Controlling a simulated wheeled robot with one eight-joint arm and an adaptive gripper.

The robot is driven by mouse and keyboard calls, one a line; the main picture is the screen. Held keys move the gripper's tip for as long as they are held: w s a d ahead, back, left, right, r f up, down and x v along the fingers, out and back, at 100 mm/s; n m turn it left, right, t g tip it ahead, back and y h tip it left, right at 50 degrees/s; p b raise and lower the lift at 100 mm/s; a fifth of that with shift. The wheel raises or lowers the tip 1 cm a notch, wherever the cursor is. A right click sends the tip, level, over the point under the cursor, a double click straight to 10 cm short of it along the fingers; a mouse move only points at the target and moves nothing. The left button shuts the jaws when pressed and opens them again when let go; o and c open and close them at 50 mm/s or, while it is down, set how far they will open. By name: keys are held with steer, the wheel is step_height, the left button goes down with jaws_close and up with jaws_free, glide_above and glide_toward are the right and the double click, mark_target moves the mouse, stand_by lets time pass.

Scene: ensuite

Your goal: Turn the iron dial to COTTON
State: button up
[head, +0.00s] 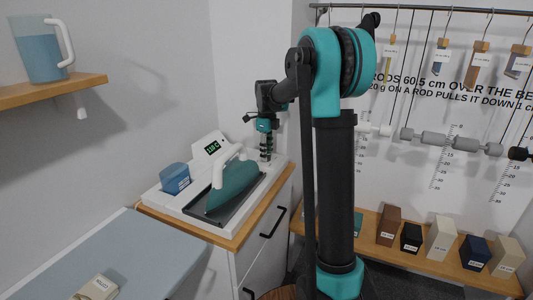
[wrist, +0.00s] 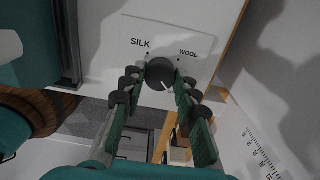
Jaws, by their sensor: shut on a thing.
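The dial (wrist: 159,71) is a dark round knob with a white pointer line, on a white panel (wrist: 205,25) with the words SILK and WOOL. The pointer line slants down and to the right in the wrist view, away from both words. My gripper (wrist: 158,82) is shut on the dial, one finger on each side. In the head view my gripper (head: 265,150) reaches down at the back right of the white iron station (head: 182,207); the dial is hidden there. The teal iron (head: 235,187) with a white handle rests on the station.
A display (head: 213,147) appears to read 110 C. A blue container (head: 175,178) stands left of the iron. The station sits on a wood-topped cabinet (head: 262,215) beside an ironing board (head: 120,250). A jug (head: 38,50) stands on a shelf. Rods and blocks are at right.

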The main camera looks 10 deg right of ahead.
stand_by(0.4)
steer(key=o, duration=1.2)
steer(key=shift+c, duration=0.2)
step_height(320, 180, up, 12)
